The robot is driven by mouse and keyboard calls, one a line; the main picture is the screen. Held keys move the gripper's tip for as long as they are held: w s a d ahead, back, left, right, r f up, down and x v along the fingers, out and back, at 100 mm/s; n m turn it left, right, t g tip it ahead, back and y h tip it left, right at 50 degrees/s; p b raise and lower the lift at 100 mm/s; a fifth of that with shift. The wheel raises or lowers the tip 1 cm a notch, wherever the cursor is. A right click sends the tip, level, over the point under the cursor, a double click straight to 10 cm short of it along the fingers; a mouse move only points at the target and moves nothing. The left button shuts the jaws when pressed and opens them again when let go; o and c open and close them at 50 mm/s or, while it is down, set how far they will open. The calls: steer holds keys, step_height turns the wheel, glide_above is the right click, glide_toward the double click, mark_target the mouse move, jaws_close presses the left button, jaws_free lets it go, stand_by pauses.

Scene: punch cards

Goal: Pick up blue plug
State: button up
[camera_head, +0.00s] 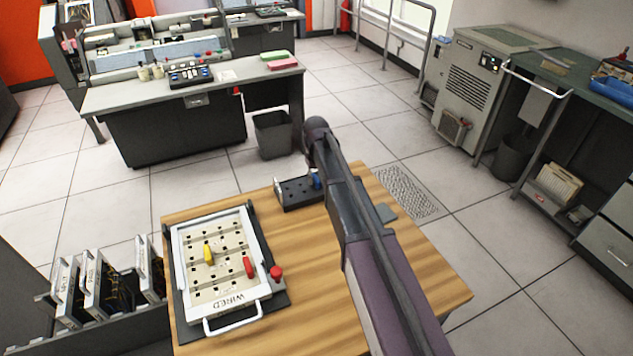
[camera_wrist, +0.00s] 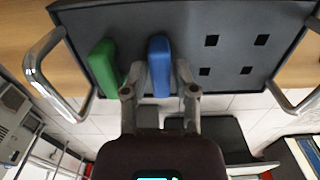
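The blue plug (camera_wrist: 160,66) stands upright in a dark tray with square holes (camera_wrist: 232,22). In the head view the blue plug (camera_head: 316,177) shows as a small blue patch in the dark tray (camera_head: 290,196) at the table's back edge. My gripper (camera_wrist: 158,70) is open in the wrist view, with one finger on each side of the blue plug and small gaps on both sides. A green plug (camera_wrist: 103,66) stands in the same tray, just left of my left finger. In the head view my arm hides my gripper and the green plug.
A white-framed plugboard (camera_head: 232,282) labelled WIRED lies on the wooden table (camera_head: 318,315) at left. It holds a yellow plug (camera_head: 208,254) and a red plug (camera_head: 249,267). A red button (camera_head: 276,273) is beside it. The tray has a metal handle (camera_wrist: 38,72) at each end.

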mark_target(316, 177)
jaws_close()
steer(key=shift+r, duration=0.1)
step_height(316, 177, up, 3)
steer(key=p, duration=0.3)
steer(key=shift+r+p, duration=0.2)
steer(key=shift+p, duration=0.1)
steer(key=s+a, duration=0.1)
steer(key=s, duration=0.6)
steer(key=s+a+r+p, duration=0.1)
steer(key=s+a, duration=0.1)
steer(key=s, duration=0.6)
steer(key=shift+s+a+r, duration=0.2)
steer(key=shift+s+a, duration=0.1)
steer(key=shift+r+p, duration=0.15)
steer(key=shift+p, duration=0.25)
steer(key=shift+r+p, duration=2.3)
steer(key=shift+r, duration=0.05)
